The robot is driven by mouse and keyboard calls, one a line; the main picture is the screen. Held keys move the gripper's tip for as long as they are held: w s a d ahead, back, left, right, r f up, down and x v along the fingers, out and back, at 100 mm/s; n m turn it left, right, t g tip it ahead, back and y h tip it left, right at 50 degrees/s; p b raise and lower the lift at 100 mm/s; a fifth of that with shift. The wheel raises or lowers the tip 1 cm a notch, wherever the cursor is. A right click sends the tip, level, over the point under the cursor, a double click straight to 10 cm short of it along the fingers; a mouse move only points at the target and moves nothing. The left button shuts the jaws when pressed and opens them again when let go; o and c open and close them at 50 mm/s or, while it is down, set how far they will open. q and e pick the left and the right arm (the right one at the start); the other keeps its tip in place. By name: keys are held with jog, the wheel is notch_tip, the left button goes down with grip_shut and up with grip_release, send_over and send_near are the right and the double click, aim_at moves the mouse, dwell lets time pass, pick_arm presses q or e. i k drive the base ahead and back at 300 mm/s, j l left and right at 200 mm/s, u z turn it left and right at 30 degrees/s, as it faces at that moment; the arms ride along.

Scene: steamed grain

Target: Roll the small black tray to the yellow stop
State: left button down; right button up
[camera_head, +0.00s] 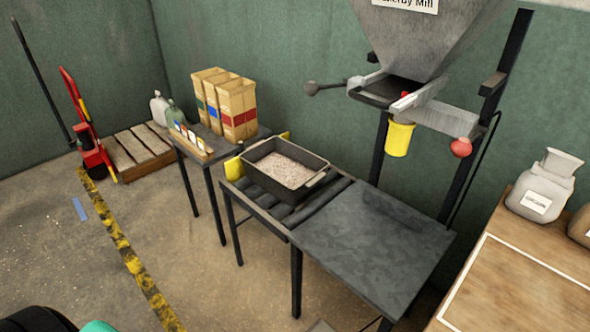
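The small black tray (270,183) sits upright on the roller section (323,194) of the table, near its left end. It holds pale grain (286,170) and has light handles on its sides. The yellow stop shows as a yellow piece (234,168) at the left end of the rollers, with another yellow piece (285,136) behind the tray. The tray's left edge is very close to the front yellow piece; I cannot tell whether they touch. Neither of my grippers is in view.
The bare grey tabletop (370,245) right of the rollers is clear. A mill with a yellow spout (399,139) hangs above and behind it. A side table with paper bags (237,108) stands left. A wooden table (525,285) with sacks stands right.

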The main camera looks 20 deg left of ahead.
aim_at(290, 172)
jog(key=i+j+z, duration=0.1)
jog(key=j+z, duration=0.6)
jog(key=z, duration=0.15)
jog(key=i, duration=0.05)
